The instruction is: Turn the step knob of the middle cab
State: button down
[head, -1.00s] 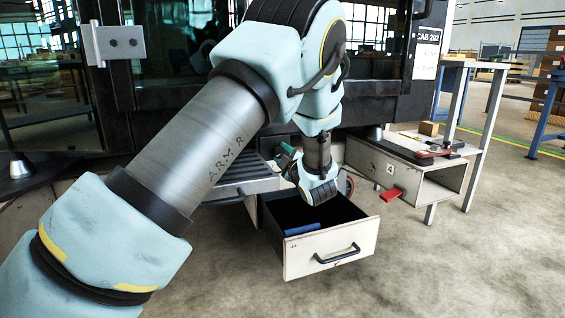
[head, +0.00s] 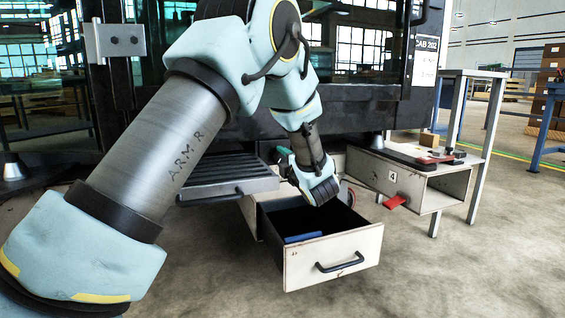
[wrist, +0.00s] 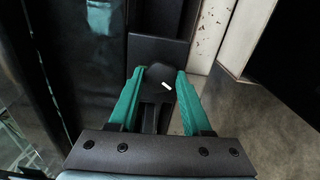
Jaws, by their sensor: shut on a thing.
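The step knob (wrist: 160,78) is dark with a short white mark, in the middle of the wrist view. My gripper (wrist: 160,72) has one green finger on each side of it and is shut on it. In the head view, my gripper (head: 283,158) is low beneath the cab (head: 350,108), between the grey ribbed step (head: 215,180) and the open drawer. The knob itself is hidden there. The white mark lies at a slight slant in the wrist view.
An open drawer (head: 335,262) with a black handle and a blue thing (head: 303,238) inside stands below my wrist. A white compartment marked 4 (head: 430,185) with a red tab (head: 396,201) is at the right. The floor in front is clear.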

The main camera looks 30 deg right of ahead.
dwell(0.3)
jog(key=shift+c, duration=1.7)
grip_release()
jog(key=shift+s, duration=0.1)
jog(key=s+a+p, duration=0.1)
jog(key=s+p, duration=0.2)
jog(key=s, duration=0.7)
jog(key=shift+s+a+p, duration=0.15)
jog(key=shift+s+p, duration=0.1)
jog(key=shift+p, duration=0.1)
